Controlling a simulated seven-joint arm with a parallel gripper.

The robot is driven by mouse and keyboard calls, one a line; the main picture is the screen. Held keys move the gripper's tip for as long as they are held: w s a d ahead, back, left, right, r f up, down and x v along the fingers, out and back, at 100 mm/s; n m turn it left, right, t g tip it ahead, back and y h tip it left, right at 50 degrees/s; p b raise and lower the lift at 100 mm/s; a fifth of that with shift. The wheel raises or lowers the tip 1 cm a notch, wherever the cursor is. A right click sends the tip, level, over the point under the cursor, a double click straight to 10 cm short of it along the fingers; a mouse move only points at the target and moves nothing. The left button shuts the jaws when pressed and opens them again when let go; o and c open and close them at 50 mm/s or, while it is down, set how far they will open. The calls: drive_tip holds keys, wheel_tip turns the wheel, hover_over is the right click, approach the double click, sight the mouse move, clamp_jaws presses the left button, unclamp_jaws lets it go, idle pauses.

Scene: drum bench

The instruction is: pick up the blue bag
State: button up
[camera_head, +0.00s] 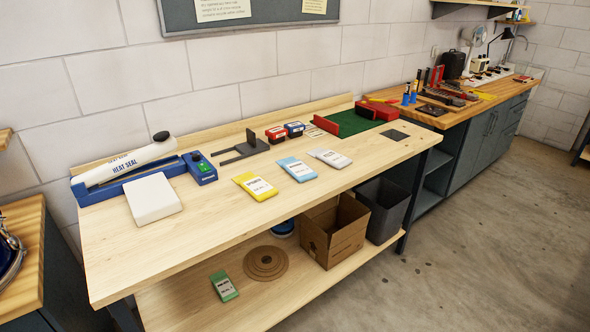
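The blue bag (296,169) is a light blue, flat packet with a white label. It lies flat on the wooden bench top (150,243), near the middle. A yellow bag (256,186) lies to its left and a pale grey-white bag (330,158) to its right, with small gaps between them. Nothing covers the blue bag. My gripper is not in view.
A heat sealer (140,166) and a white block (153,198) are at the left. A dark stand (240,148) and small red and blue boxes (285,132) sit behind the bags. The bench front is clear. A cardboard box (333,232) and green bag (224,287) are on the lower shelf.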

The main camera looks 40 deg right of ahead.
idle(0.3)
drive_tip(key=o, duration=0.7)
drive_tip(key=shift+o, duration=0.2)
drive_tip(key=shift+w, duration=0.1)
